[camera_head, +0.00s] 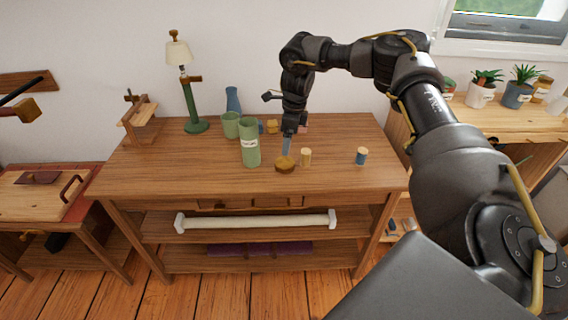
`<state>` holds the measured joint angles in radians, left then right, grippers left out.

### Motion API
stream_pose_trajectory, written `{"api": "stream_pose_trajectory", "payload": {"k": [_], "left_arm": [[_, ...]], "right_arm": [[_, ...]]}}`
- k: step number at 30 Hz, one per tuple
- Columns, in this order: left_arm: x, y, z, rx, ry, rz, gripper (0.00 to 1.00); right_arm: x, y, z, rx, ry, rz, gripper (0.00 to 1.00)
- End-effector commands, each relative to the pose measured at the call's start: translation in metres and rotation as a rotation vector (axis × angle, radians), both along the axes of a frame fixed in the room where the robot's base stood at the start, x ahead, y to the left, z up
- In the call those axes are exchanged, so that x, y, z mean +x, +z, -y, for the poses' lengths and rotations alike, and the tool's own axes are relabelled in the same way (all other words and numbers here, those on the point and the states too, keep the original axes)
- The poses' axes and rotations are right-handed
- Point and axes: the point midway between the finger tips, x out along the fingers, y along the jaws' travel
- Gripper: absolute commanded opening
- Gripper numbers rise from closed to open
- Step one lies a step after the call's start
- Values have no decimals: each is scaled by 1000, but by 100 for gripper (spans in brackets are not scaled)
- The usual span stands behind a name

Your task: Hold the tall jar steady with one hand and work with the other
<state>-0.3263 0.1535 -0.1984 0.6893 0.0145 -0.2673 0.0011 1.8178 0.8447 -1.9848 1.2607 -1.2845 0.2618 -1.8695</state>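The tall jar is most likely the green cylinder with a white label (250,143), upright near the middle of the wooden table. No gripper touches it. My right arm reaches in from the right, and its gripper (288,138) points down just right of the jar. A narrow blue-grey piece shows at its lower end, just above or touching a round brown wooden disc (285,165). I cannot tell whether that piece is a fingertip or something held, nor whether the gripper is open. My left gripper is not in view.
A shorter green cup (231,125) and a blue vase (233,101) stand behind the jar. A green lamp (195,124) stands further left. A small tan cylinder (306,157) and a blue-and-tan one (361,156) stand to the right. The table's front left (160,174) is clear.

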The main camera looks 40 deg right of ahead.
Motion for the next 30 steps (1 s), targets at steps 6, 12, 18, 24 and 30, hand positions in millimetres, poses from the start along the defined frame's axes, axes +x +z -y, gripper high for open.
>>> {"api": "stream_pose_trajectory", "payload": {"k": [6, 12, 18, 24, 30], "left_arm": [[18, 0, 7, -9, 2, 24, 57], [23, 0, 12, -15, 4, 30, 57], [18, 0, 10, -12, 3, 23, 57], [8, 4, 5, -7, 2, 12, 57], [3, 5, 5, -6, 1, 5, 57]], "right_arm": [[1, -32, -1, -2, -2, -2, 86], [2, -39, -2, 0, -3, -1, 86], [2, -39, -1, 0, -4, -1, 86], [2, -58, -4, -2, -3, -4, 86], [4, -84, -7, -2, -4, -3, 86]]}}
